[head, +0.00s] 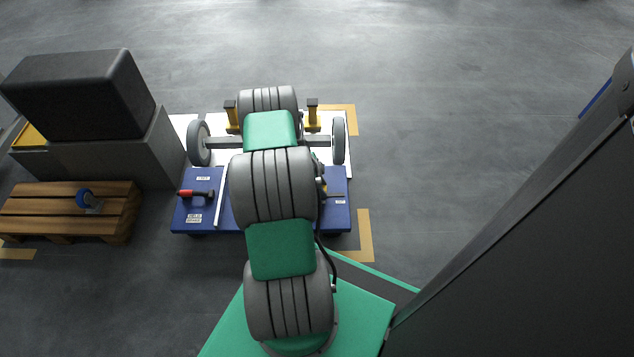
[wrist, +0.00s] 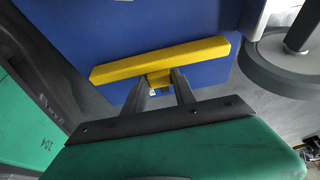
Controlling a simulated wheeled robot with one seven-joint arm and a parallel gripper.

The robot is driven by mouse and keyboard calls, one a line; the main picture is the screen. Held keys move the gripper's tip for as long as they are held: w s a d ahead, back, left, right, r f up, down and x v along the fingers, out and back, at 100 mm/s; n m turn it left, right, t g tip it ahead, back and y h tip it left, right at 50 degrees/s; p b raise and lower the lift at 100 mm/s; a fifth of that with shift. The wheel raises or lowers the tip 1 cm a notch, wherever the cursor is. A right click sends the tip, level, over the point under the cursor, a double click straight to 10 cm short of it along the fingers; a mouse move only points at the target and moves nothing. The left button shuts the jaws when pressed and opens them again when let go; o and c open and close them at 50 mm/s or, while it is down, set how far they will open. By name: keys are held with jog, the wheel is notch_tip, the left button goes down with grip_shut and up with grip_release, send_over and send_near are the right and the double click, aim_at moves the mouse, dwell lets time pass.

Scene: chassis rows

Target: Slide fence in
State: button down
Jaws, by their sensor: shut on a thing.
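A yellow bar (wrist: 160,60), which looks like the fence, lies across the blue surface (wrist: 135,25) in the wrist view. My gripper (wrist: 160,87) is shut on a short yellow stub at the middle of the bar's near side. The bar tilts slightly, its right end higher in the picture. In the head view my arm covers the gripper and most of the bar. The blue bench (head: 185,217) shows on both sides of my arm there.
A red-handled tool (head: 197,193) and a pale strip (head: 221,200) lie on the bench. A wheeled axle (head: 225,143) on yellow stands is behind it. A wooden pallet (head: 110,220) and a grey block with a black box (head: 80,95) stand left. Floor is clear behind.

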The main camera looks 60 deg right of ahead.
jog(key=shift+w, duration=0.1)
jog(key=shift+w+a, duration=0.1)
jog(key=c, duration=1)
grip_release()
jog(key=shift+w+a, duration=0.1)
jog(key=shift+a, duration=0.05)
jog(key=p+v, duration=0.3)
jog(key=v, duration=0.5)
